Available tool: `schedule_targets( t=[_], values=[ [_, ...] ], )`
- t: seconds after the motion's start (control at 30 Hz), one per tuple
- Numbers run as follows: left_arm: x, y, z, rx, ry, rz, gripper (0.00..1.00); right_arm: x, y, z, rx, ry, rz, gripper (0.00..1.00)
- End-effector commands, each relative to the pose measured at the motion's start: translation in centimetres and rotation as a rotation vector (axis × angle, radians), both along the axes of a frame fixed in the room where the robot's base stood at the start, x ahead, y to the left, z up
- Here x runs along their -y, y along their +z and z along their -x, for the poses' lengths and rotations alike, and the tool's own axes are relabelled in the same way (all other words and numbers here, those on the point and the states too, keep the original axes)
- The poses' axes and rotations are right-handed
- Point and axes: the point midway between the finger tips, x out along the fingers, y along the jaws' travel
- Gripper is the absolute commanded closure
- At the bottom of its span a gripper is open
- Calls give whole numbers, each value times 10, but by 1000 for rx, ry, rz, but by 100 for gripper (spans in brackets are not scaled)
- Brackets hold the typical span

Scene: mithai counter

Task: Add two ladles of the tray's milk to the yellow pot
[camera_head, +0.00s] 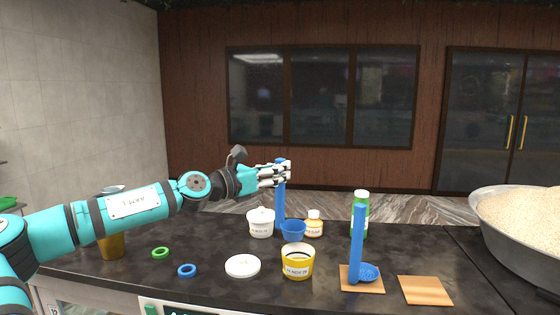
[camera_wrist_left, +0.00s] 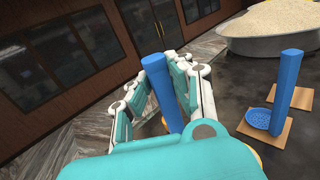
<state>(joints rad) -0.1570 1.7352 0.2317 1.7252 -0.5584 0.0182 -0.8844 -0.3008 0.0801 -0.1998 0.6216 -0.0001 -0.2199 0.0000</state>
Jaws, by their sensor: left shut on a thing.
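My left gripper (camera_head: 274,173) is shut on the upright handle of a blue ladle (camera_head: 281,200). The handle also shows between the fingers in the left wrist view (camera_wrist_left: 160,88). The ladle's bowl (camera_head: 293,232) hangs low, behind the yellow pot and right of a white pot; whether it touches the counter and what it holds cannot be told. The yellow pot (camera_head: 298,265) stands upright on the counter with a white label, its top looking open. A large metal tray (camera_head: 485,225) at the right edge is heaped with off-white, grainy-looking contents. My right gripper is not in view.
A blue skimmer (camera_head: 357,245) stands on a wooden board (camera_head: 348,287); another board (camera_head: 425,291) is bare. The white pot (camera_head: 261,226), a small orange-labelled bottle (camera_head: 314,226) and a green bottle (camera_head: 361,200) stand behind. A white disc (camera_head: 242,266) and two rings lie left.

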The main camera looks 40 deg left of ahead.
Motion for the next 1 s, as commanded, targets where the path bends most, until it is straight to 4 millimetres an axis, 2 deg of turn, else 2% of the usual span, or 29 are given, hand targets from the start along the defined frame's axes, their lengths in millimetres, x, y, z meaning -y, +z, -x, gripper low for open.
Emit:
schedule_targets(
  t=[0.53,1.0],
  values=[
    [-4,0,-4,-28,-2,37,100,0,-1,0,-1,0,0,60],
    [-4,38,-4,-27,-1,36,100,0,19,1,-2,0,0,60]
  ],
)
